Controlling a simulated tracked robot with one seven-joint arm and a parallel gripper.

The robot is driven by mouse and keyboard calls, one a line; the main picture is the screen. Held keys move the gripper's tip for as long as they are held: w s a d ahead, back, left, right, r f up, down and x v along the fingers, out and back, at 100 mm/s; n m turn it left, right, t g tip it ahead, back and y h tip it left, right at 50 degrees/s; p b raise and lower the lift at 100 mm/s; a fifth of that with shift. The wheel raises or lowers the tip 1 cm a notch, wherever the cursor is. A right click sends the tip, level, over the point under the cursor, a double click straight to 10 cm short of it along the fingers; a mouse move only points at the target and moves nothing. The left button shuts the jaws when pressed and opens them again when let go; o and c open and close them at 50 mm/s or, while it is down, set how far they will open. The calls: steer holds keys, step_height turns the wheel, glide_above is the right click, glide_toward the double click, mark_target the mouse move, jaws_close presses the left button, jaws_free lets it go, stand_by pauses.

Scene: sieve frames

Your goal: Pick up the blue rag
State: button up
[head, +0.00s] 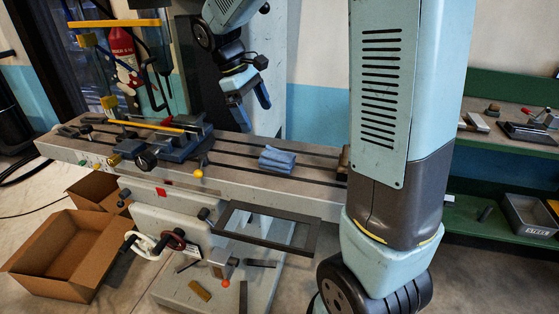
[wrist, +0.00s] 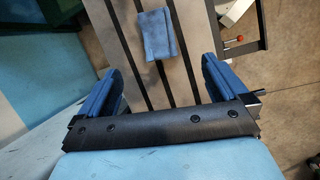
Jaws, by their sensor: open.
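The blue rag (head: 277,159) lies folded on the slotted grey machine table (head: 232,178), near the table's right part in the head view. In the wrist view the rag (wrist: 156,35) lies across the slats at the top middle, beyond my open jaws. My gripper (head: 251,113) hangs above the table, up and to the left of the rag in the head view. Its two blue fingers are spread wide with nothing between them, and the wrist view shows both sides of the gripper (wrist: 160,82). The rag is apart from the fingers.
A blue vise (head: 172,145) with a yellow bar stands on the table's left part. Cardboard boxes (head: 65,250) sit on the floor at left. A black frame (head: 262,232) juts out below the table's front edge. A green shelf (head: 490,215) is at right.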

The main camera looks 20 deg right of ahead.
mark_target(271, 153)
steer(key=shift+n, duration=0.4)
steer(key=x, duration=0.5)
steer(key=w+x, duration=0.1)
steer(key=x, duration=0.3)
steer(key=a+x, duration=0.1)
steer(key=x, duration=0.4)
steer(key=shift+w+d+f, duration=0.15)
steer(key=shift+w+f, duration=0.05)
steer(key=shift+f, duration=0.45)
steer(key=c, duration=1.1)
steer(key=shift+r, duration=0.15)
